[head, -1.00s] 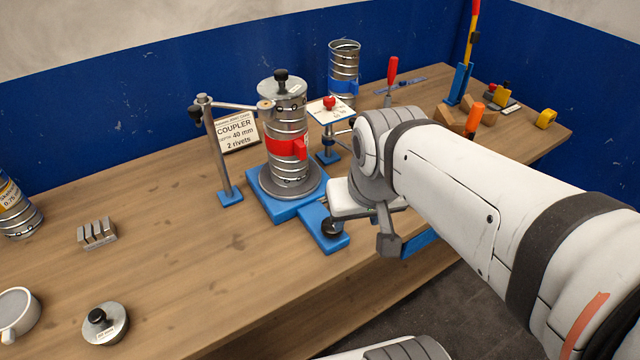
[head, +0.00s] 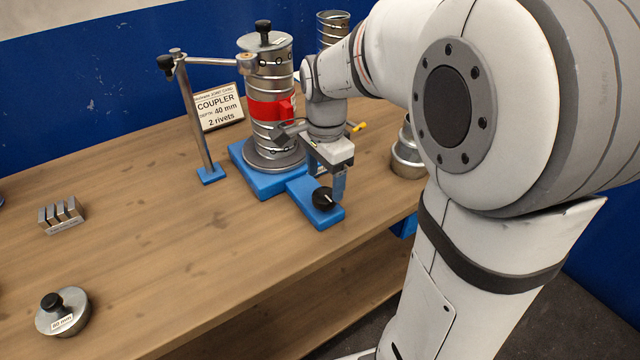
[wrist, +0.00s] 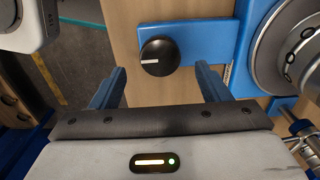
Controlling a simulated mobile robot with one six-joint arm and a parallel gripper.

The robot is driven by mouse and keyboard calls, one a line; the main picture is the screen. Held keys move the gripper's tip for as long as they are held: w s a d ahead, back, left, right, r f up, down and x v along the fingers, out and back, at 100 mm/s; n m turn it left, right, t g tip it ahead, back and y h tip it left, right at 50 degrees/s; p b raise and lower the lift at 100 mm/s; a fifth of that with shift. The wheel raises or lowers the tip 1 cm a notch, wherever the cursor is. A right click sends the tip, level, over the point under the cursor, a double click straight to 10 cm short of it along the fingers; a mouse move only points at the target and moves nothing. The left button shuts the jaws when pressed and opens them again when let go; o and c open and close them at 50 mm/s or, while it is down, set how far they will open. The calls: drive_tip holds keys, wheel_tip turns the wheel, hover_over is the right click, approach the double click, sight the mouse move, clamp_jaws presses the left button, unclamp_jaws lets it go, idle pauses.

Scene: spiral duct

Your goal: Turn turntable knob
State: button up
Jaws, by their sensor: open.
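The black turntable knob (head: 323,199) sits on the blue arm of the turntable base (head: 255,181). In the wrist view the knob (wrist: 160,56) shows a white pointer line directed left, and it lies between and just beyond my two blue fingertips. My gripper (head: 326,182) points down close over the knob, with one finger on each side in the wrist view (wrist: 160,78). It is open and empty. The spiral duct (head: 268,95) with a red band stands upright on the round turntable plate (head: 272,160). I cannot tell whether a finger touches the knob.
A stand (head: 193,115) with a horizontal rod reaches to the duct. A coupler card (head: 218,107) stands behind it. A slotted metal block (head: 62,215) and a lidded weight (head: 63,312) lie at left. A metal can (head: 408,155) stands right of my gripper. The front-middle table is clear.

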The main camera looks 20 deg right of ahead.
sight(324, 195)
drive_tip(key=shift+f, duration=2.15)
drive_tip(key=shift+c, duration=0.4)
drive_tip(key=c, duration=0.9)
